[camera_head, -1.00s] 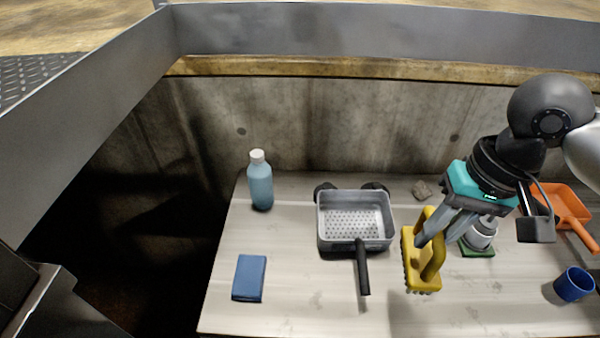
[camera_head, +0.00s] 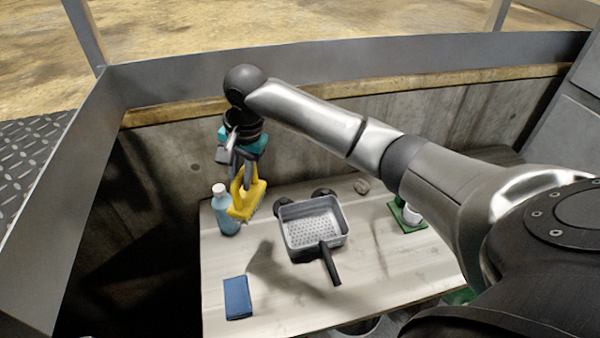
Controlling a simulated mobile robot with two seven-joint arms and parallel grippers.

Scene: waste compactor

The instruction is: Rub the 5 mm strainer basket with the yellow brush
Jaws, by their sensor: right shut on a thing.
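The strainer basket (camera_head: 309,231) is a grey square pan with a perforated floor and a black handle toward the front of the table. The yellow brush (camera_head: 249,198) hangs in the air above the table, to the left of the basket and apart from it. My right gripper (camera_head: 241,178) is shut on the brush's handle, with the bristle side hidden. The brush overlaps the blue bottle in the picture; I cannot tell whether they touch. My left gripper is not in view.
A blue bottle (camera_head: 221,212) with a white cap stands at the table's back left. A blue block (camera_head: 237,298) lies at the front left. A green-based item (camera_head: 407,214) stands at the right, partly behind my arm. A small stone (camera_head: 361,186) lies at the back edge.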

